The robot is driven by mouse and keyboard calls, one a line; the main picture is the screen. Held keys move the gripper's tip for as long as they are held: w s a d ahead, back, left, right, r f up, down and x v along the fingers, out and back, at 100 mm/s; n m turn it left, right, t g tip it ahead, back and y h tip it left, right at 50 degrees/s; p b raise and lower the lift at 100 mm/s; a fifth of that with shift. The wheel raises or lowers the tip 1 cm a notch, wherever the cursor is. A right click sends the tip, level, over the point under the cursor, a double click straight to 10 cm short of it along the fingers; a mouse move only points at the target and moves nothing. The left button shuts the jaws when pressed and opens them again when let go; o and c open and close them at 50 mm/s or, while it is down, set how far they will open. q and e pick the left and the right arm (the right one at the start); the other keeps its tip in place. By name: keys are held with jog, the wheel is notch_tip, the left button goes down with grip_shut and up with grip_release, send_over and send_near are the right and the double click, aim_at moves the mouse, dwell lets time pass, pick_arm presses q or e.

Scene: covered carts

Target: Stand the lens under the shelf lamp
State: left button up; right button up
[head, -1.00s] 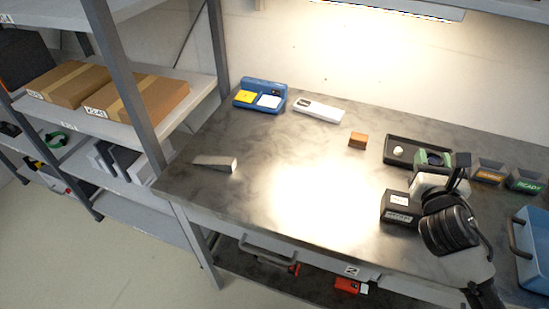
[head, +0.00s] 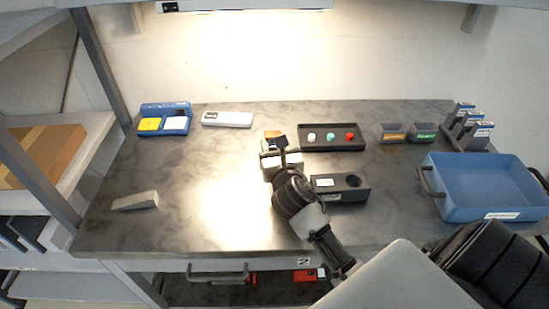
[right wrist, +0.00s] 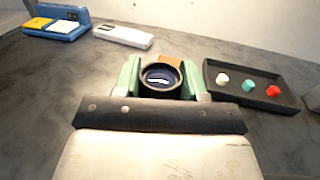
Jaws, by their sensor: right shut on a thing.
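The lens (right wrist: 161,79), a dark round ring with glass in it, shows in the right wrist view between the two green fingers of my right gripper (right wrist: 161,76). The gripper is shut on it. In the head view my right gripper (head: 278,152) is over the table, left of the dark block with a round hole; the lens is hard to make out there. The shelf lamp (head: 245,4) is the lit strip under the shelf at the top. It throws a bright patch on the table (head: 100,232), left of and nearer than the gripper. My left gripper is out of view.
A small brown block (right wrist: 171,62) is just beyond the lens. A black tray (head: 340,149) with coloured knobs and the dark holed block (head: 345,182) lie right of the gripper. A blue bin (head: 495,211) is further right. A grey wedge (head: 135,202) lies at left. The bright patch is clear.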

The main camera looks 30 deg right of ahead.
jog(key=shift+f+b, duration=0.3)
jog(key=shift+f, duration=1.55)
jog(key=shift+f, duration=0.1)
jog(key=o, duration=1)
jog(key=shift+s, duration=0.15)
jog(key=b+v, duration=0.1)
jog(key=v, duration=0.9)
jog(key=shift+s+a, duration=0.15)
jog(key=shift+s, duration=0.15)
jog(key=shift+s+a+b, duration=0.2)
jog(key=shift+s+b, duration=0.1)
jog(key=shift+s, duration=0.25)
